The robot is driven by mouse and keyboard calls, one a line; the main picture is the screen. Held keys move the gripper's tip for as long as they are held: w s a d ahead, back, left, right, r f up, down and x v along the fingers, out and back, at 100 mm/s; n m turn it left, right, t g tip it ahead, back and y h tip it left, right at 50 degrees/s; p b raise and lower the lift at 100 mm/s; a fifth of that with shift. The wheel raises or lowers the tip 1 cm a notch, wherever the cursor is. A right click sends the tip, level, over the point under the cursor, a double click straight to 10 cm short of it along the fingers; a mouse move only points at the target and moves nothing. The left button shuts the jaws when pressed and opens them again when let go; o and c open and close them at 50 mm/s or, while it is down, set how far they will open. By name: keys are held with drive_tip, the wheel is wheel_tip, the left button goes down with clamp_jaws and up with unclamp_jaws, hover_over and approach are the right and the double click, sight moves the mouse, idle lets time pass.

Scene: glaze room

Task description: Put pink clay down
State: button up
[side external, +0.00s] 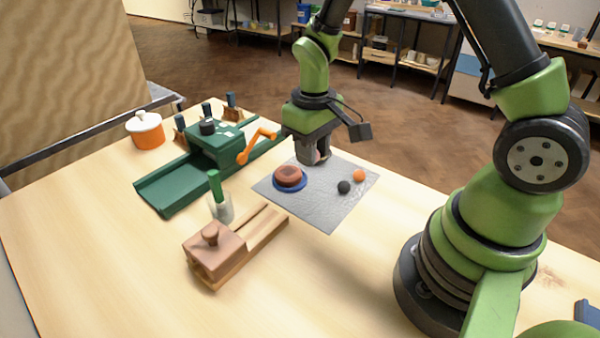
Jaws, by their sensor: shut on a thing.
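My gripper (317,155) is at the back part of the grey mat (325,213), pointing down. It is shut on a small pink lump, the pink clay (318,156), mostly hidden between the fingers. I cannot tell whether the clay touches the mat. To the front left on the mat, a reddish-brown round piece (288,173) sits on a blue disc (290,187). A black ball (344,187) and an orange ball (359,175) lie close together on the right part of the mat.
Left of the mat stand a green machine (213,146) with an orange crank (257,143), a cup with a green-handled tool (219,208), and a wooden slide block (214,252). An orange pot (146,131) is farther left. The mat's front corner is clear.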

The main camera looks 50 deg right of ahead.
wheel_tip(320, 180, up, 2)
hover_over(288, 171)
drive_tip(key=shift+n, duration=0.4)
wheel_tip(288, 171, down, 10)
drive_tip(key=shift+r, duration=0.15)
drive_tip(key=o, duration=0.9)
